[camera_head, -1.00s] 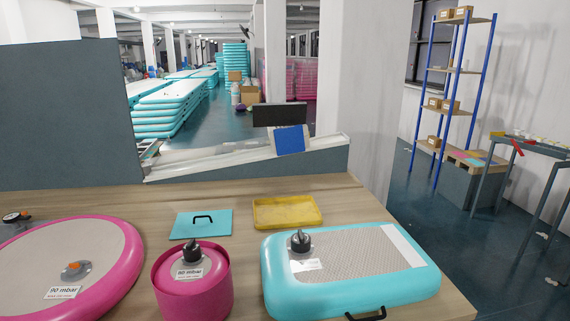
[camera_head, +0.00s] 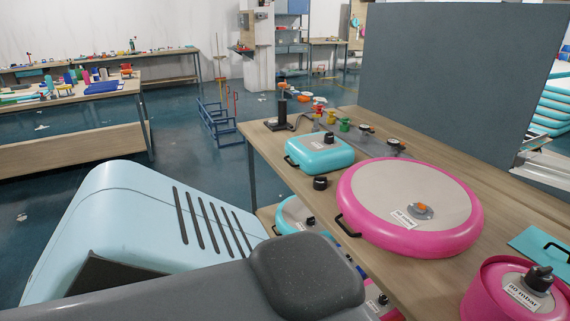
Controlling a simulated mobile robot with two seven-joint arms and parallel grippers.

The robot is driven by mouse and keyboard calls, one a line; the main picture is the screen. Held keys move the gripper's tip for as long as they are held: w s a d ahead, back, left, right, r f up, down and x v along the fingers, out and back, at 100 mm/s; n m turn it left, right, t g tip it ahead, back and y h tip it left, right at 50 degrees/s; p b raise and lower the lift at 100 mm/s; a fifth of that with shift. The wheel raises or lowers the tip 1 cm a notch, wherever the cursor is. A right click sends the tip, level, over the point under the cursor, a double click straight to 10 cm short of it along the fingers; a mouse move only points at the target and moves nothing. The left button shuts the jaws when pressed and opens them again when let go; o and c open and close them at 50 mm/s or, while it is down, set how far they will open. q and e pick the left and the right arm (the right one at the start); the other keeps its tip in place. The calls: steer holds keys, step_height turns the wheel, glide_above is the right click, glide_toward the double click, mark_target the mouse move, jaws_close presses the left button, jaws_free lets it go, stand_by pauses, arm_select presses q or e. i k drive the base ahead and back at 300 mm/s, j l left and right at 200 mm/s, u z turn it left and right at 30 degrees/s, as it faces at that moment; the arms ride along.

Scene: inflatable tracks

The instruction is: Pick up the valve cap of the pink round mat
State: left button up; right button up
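The pink round mat (camera_head: 454,240) lies flat on the wooden table right of centre, with a beige top and a black side handle. Its grey valve (camera_head: 421,211) shows an orange centre with no black cap on it. A small black cap-like piece (camera_head: 320,183) stands on the table by the mat's left edge; I cannot tell for sure that it is this mat's valve cap. Neither of my grippers is in view.
A turquoise mat (camera_head: 318,155) with a black cap lies behind, near coloured fittings (camera_head: 318,109). A pink cylinder (camera_head: 490,290) and turquoise plate (camera_head: 545,245) are at right. A dark panel (camera_head: 450,80) stands behind the table. More mats sit below the table.

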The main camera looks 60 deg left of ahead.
mark_target(319, 183)
steer(key=u, duration=1.85)
